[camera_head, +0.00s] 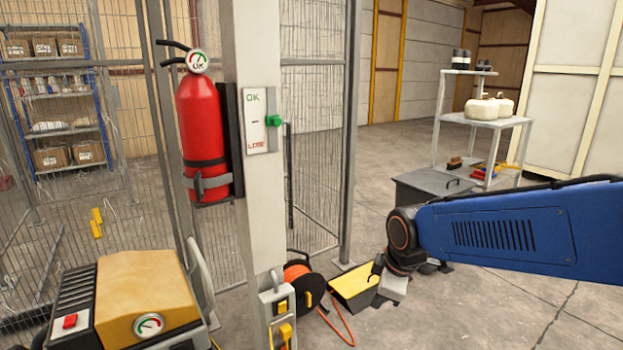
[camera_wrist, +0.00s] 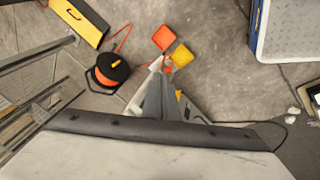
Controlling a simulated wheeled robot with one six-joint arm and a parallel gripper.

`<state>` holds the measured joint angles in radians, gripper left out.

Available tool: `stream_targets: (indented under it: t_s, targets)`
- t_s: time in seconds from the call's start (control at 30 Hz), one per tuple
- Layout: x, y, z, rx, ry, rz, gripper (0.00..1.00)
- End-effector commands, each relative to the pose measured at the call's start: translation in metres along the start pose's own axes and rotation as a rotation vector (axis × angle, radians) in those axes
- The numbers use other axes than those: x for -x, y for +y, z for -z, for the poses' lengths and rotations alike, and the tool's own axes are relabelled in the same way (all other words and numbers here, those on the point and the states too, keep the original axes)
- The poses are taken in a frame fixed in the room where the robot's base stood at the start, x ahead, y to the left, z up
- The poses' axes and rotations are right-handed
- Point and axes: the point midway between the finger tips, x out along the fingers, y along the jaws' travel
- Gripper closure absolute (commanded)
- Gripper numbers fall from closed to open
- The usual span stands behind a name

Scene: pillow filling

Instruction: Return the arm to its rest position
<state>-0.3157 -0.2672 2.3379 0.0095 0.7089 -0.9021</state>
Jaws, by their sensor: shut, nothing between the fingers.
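My arm's blue link enters the head view from the right and ends at a dark round joint. Below that joint my gripper (camera_head: 379,266) hangs, small, dark and partly hidden by the arm, in front of the yellow box (camera_head: 354,286). It is shut, and no held object shows. In the wrist view the floor lies below, with the orange cable reel (camera_wrist: 108,72) and the yellow box (camera_wrist: 78,22) at the upper left.
A post carries a red fire extinguisher (camera_head: 203,130) and a gauge panel (camera_head: 262,120). A yellow machine (camera_head: 150,295) stands at the lower left, by wire fencing. A grey shelf (camera_head: 488,118) stands behind my arm. Open floor (camera_head: 515,315) lies at the lower right.

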Motion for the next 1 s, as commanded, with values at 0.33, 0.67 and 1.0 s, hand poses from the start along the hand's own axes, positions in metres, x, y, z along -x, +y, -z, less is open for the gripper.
stream_targets:
  t_s: [0.33, 0.67, 1.0]
  targets:
    - [0.062, -0.035, -0.089, -0.523, -0.013, -0.062, 1.00]
    - [0.096, -0.087, -0.156, -0.992, -0.012, -0.120, 1.00]
    - [0.104, -0.111, -0.178, -1.184, -0.008, -0.144, 1.00]
